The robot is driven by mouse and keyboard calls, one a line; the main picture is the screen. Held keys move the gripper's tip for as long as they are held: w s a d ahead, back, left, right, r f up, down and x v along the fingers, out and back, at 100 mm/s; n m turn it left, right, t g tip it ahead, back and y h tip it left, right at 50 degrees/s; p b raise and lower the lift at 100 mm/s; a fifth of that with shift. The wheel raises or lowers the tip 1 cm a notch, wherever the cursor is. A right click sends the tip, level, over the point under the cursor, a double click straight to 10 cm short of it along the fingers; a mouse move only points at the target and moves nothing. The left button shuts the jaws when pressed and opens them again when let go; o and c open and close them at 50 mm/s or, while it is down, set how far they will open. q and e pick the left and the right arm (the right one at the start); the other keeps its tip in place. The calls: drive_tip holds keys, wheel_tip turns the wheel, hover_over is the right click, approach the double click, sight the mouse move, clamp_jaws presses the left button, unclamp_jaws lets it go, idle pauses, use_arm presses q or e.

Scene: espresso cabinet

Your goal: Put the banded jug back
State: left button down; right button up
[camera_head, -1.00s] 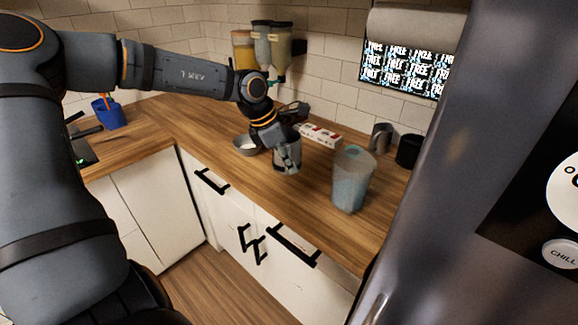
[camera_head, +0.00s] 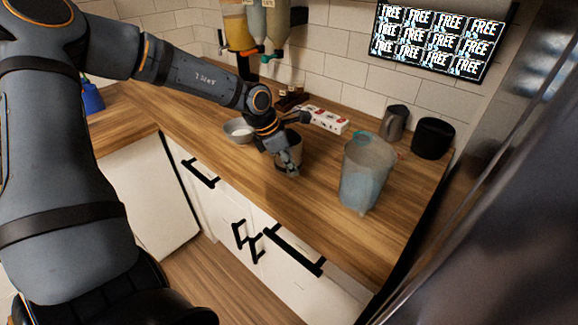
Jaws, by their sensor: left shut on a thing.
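The jug in my left gripper is a small grey vessel with a darker band near its base (camera_head: 278,164). It is upright at the counter's front part, and I cannot tell whether its base touches the wood. My left gripper (camera_head: 290,160) comes down from the left, shut on this jug, and covers much of its near side. A second, plain dark-grey metal jug (camera_head: 394,122) stands at the back right by the wall. My right gripper is not in view.
A translucent bluish container (camera_head: 366,178) stands right of the held jug. A black canister (camera_head: 432,138) is behind it. Wooden counter (camera_head: 320,215) is bare in front.

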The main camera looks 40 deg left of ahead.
use_arm(q)
drive_tip(key=shift+s+d+r, duration=0.2)
drive_tip(key=shift+s+r, duration=0.05)
drive_tip(key=shift+r, duration=0.05)
drive_tip(key=shift+s+d, duration=0.1)
drive_tip(key=shift+f, duration=0.2)
drive_tip(key=shift+w+f+b, duration=0.15)
drive_tip(key=shift+w+b, duration=0.05)
drive_tip(key=shift+b, duration=0.15)
drive_tip(key=c, duration=1.6)
unclamp_jaws()
drive_tip(key=shift+a, duration=0.2)
drive_tip(key=shift+o, duration=1.3)
drive_tip(key=shift+d, duration=0.1)
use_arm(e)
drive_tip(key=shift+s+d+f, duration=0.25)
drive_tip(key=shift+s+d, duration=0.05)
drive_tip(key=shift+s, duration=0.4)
